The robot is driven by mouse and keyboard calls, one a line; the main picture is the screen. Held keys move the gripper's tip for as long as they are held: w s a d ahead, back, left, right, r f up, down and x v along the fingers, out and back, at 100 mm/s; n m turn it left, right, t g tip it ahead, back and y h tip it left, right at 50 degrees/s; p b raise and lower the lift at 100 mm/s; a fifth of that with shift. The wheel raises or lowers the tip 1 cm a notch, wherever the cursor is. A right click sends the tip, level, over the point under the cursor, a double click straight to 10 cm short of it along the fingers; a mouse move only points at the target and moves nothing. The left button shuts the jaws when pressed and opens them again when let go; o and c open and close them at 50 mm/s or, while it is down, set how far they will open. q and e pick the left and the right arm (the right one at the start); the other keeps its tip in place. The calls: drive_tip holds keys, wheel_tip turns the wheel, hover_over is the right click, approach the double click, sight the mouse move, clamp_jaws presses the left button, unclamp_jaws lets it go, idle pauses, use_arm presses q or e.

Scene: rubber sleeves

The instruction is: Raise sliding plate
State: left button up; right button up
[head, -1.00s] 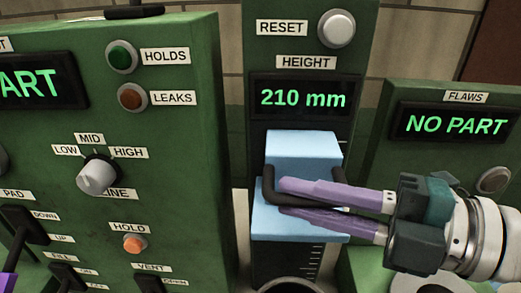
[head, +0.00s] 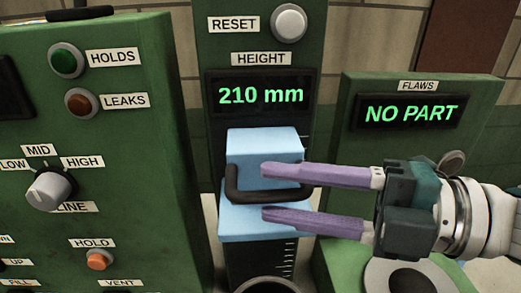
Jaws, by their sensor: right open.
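The sliding plate (head: 265,146) is a light blue block with a lower ledge, on a dark upright column with a scale. A black bar handle (head: 232,186) runs across its front. The height display (head: 261,95) above it reads 210 mm. My right gripper (head: 264,193) comes in from the right with its two purple fingers spread, one above and one below the handle bar. The fingers look apart from the bar, and part of the handle is hidden behind the upper finger. My left gripper is not in view.
A green panel (head: 150,150) with a knob (head: 49,189), lamps and switches stands close on the left. A reset button (head: 289,23) is above the display. A green box with a NO PART display (head: 411,111) stands at the right.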

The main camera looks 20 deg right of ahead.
drive_tip(key=b+v, duration=0.1)
drive_tip(key=v, duration=0.6)
drive_tip(key=shift+s+d+b, duration=0.25)
drive_tip(key=shift+d+b, duration=0.05)
drive_tip(key=shift+b, duration=0.05)
drive_tip(key=shift+w, duration=0.1)
drive_tip(key=w+d+f+m+t+h, duration=0.3)
drive_tip(key=f+m+h, duration=0.4)
drive_tip(key=m+h, duration=0.8)
drive_tip(key=s+a+f+m+g+y, duration=0.1)
drive_tip(key=s+a+f+m+g, duration=0.1)
drive_tip(key=s+m+g, duration=0.4)
drive_tip(key=s+a+f+m+g+y, duration=0.1)
drive_tip(key=s+f+m+g, duration=0.25)
drive_tip(key=s, duration=0.35)
wheel_tip(320, 180, up, 22)
drive_tip(key=p, duration=2.1)
drive_tip(key=shift+r+p, duration=0.25)
drive_tip(key=shift+p, duration=0.05)
